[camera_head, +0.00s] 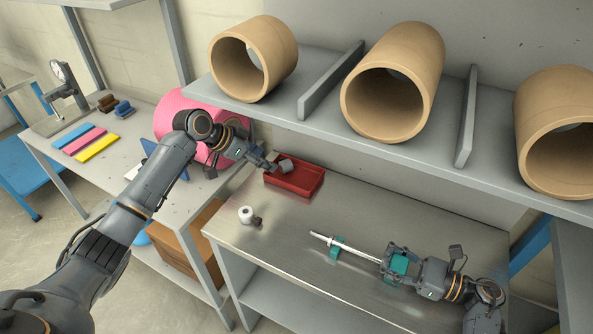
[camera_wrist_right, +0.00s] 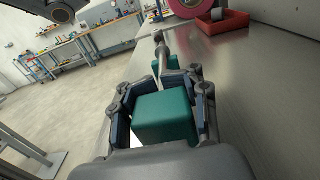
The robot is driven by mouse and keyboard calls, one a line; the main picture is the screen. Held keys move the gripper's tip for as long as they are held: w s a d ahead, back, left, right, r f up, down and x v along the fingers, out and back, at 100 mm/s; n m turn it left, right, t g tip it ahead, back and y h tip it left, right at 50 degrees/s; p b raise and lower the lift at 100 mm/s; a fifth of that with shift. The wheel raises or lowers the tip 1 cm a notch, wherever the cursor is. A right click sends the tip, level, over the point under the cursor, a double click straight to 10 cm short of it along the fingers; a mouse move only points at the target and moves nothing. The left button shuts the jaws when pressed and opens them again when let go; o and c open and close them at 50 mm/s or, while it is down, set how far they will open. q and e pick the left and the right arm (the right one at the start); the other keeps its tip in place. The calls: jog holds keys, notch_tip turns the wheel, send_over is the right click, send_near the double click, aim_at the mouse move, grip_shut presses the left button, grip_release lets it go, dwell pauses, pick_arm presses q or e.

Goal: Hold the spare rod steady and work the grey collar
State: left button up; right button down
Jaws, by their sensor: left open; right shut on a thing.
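The spare rod (camera_head: 350,246) is a thin pale metal rod lying along the steel bench; it also shows in the right wrist view (camera_wrist_right: 162,52). One teal block (camera_head: 337,247) sits at the rod farther out. My right gripper (camera_head: 396,264) is shut on another teal block (camera_wrist_right: 163,116) at the rod's near end. The grey collar (camera_head: 288,166) seems to be the short grey cylinder in the red tray (camera_head: 310,187). My left gripper (camera_head: 271,166) is open beside it at the tray's left edge. Whether they touch I cannot tell.
A shelf (camera_head: 420,165) with large tan tubes (camera_head: 398,85) overhangs the back. A pink roll (camera_head: 178,105) lies behind my left arm. The bench (camera_head: 290,240) between tray and rod is clear.

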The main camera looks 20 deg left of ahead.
jog(key=c, duration=0.6)
grip_release()
jog(key=shift+d, duration=0.1)
